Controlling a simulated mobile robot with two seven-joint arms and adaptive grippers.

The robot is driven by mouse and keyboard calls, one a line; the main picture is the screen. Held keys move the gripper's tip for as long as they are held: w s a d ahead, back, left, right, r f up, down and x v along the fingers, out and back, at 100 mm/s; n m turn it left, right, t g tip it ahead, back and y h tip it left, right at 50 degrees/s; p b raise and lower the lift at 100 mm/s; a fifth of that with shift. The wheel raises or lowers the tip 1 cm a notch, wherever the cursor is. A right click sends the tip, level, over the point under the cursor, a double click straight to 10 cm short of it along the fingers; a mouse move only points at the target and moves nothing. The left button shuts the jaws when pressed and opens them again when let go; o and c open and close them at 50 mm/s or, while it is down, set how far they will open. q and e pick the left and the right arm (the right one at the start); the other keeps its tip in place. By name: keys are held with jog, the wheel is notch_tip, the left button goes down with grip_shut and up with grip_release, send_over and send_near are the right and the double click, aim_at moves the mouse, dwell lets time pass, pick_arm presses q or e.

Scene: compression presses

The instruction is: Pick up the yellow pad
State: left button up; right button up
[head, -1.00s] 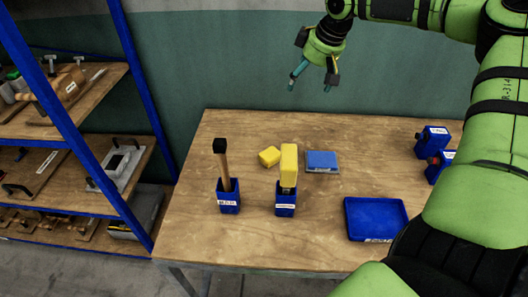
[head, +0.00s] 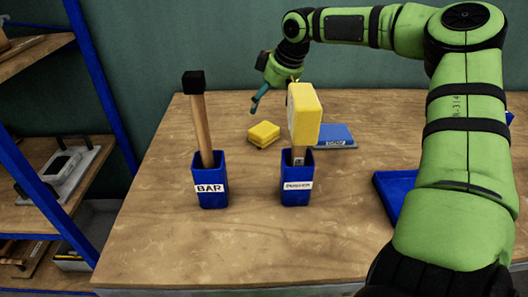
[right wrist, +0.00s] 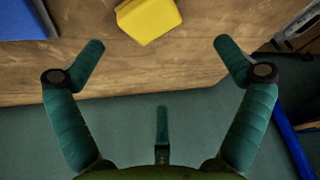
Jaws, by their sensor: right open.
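The yellow pad (head: 263,134) lies flat on the wooden table, behind and between the two blue holders. In the right wrist view the yellow pad (right wrist: 148,18) shows at the top middle, partly cut off by the frame edge. My right gripper (head: 262,98) hangs above the back of the table, close behind the pad. In the right wrist view its fingers (right wrist: 153,47) are spread wide with nothing between them, and the pad lies beyond the fingertips. In the head view the yellow pusher head hides part of the gripper. My left gripper is not in view.
A blue BAR holder (head: 209,186) holds an upright black-topped wooden bar. A blue PUSHER holder (head: 297,184) holds a tall yellow-headed pusher (head: 304,114) just right of the pad. A blue block (head: 333,135) lies behind it. A blue tray (head: 392,188) is at right, and shelves (head: 60,160) stand left.

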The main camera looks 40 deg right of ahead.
aim_at(265, 129)
notch_tip(265, 129, down, 3)
jog(key=shift+w+r+b, duration=0.1)
jog(key=shift+w+b, duration=0.05)
jog(key=shift+b, duration=0.55)
jog(key=x, duration=0.4)
jog(key=s+x, duration=0.1)
jog(key=x, duration=0.1)
jog(key=shift+w+d+f, duration=0.15)
jog(key=shift+d+f, duration=0.1)
jog(key=shift+f, duration=0.25)
jog(key=shift+w+f, duration=0.15)
jog(key=shift+f, duration=0.1)
jog(key=c, duration=0.9)
